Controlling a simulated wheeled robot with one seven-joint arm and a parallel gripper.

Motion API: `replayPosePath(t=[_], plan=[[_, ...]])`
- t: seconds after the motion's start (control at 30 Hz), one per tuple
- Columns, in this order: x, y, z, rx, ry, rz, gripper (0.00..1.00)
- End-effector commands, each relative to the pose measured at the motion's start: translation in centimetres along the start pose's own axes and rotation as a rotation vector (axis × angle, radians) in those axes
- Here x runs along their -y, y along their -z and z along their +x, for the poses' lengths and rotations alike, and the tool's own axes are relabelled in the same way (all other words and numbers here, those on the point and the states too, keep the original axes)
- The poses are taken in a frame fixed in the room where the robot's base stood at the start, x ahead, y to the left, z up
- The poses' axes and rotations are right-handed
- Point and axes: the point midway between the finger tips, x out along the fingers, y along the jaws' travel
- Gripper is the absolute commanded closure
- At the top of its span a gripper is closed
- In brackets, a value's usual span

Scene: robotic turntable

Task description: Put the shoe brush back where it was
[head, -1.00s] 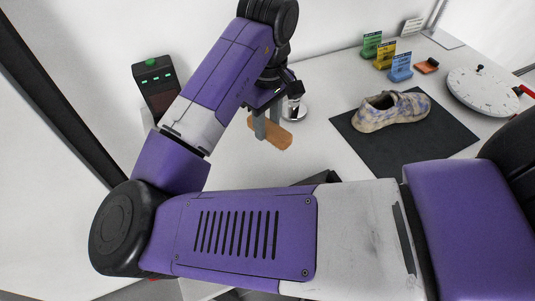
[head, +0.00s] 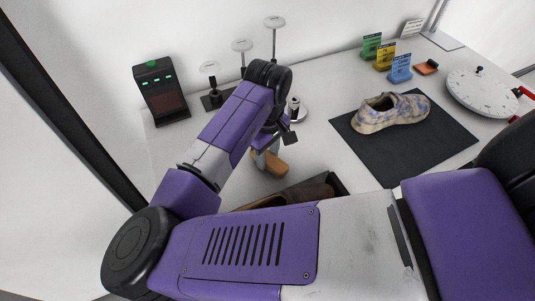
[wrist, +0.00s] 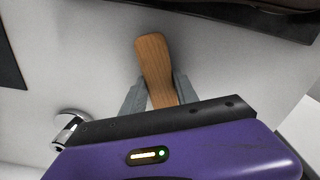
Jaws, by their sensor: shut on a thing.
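The shoe brush (head: 283,168) shows as a wooden piece between the fingers of my gripper (head: 266,158), over the white table. In the wrist view the wooden brush (wrist: 152,58) points away from my gripper (wrist: 160,90), with a grey finger on each side. My gripper is shut on it. No bristles show, and I cannot tell whether the brush touches the table. A dark tray (head: 338,183) with a brown thing (head: 312,192) in it lies just nearer to me, partly hidden by my arm.
A patterned shoe (head: 391,112) stands on a black mat (head: 385,158) to the right. A round metal-based object (head: 298,115) stands close behind my gripper. White-topped posts (head: 242,45) and a black device (head: 160,90) are at the back left. A white turntable (head: 482,95) is far right.

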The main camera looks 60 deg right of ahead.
Motion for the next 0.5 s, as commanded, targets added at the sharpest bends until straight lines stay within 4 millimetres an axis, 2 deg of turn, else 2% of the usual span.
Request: replayPosePath(t=[0.2,0.23,0.3,0.5], plan=[[-0.02,-0.01,0.35,0.0,0.0,-0.001,0.97],[0.0,0.01,0.26,0.0,0.0,0.0,0.58],[0.0,0.01,0.24,0.0,0.0,0.0,0.45],[0.0,0.01,0.23,0.0,0.0,0.0,0.43]])
